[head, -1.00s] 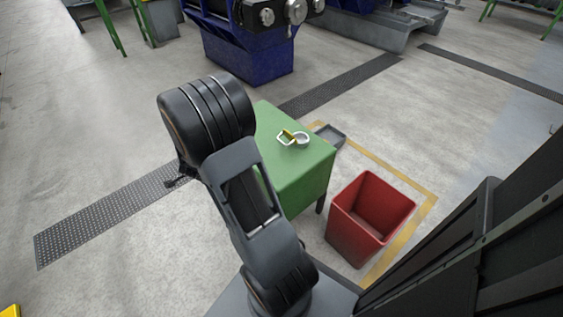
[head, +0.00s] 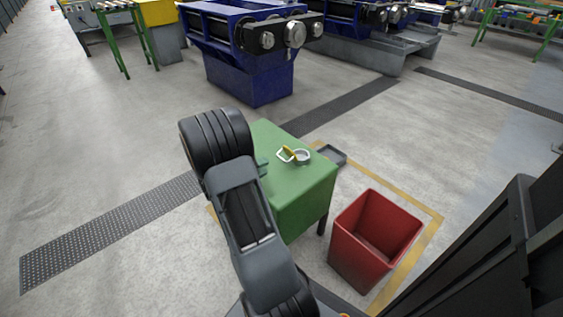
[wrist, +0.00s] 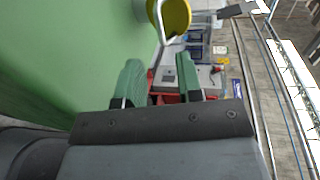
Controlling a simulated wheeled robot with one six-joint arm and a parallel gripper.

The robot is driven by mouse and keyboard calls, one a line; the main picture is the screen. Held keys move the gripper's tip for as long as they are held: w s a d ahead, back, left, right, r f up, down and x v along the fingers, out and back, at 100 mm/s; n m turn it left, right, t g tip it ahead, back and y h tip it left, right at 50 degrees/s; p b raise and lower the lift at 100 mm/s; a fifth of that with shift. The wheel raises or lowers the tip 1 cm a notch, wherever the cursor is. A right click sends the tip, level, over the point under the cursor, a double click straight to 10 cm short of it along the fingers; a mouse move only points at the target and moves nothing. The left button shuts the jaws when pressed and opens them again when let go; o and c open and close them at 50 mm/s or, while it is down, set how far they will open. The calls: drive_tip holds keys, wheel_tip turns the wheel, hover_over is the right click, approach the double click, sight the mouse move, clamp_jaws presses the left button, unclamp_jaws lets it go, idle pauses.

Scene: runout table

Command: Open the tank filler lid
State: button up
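A small fitting with a yellow lid (head: 288,152), a white wire-like handle and a pale ring (head: 302,157) sits on top of the green table (head: 305,185). In the wrist view the yellow lid (wrist: 174,16) and its white handle (wrist: 161,30) show at the top edge, beyond the fingertips. My gripper (wrist: 158,82) is open, with two green fingers apart and nothing between them. In the head view my arm hides most of the gripper; a bit of green finger shows at the table's left edge. The gripper is apart from the lid.
A red bin (head: 375,240) stands right of the table. A grey tray (head: 331,154) lies behind the table's right side. Yellow floor lines (head: 428,232) run around this spot. A blue machine (head: 250,70) stands behind. Open floor lies to the left.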

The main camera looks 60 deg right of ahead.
sight(281, 159)
drive_tip(key=b+x, duration=0.2)
drive_tip(key=x, duration=0.7)
clamp_jaws()
idle(0.5)
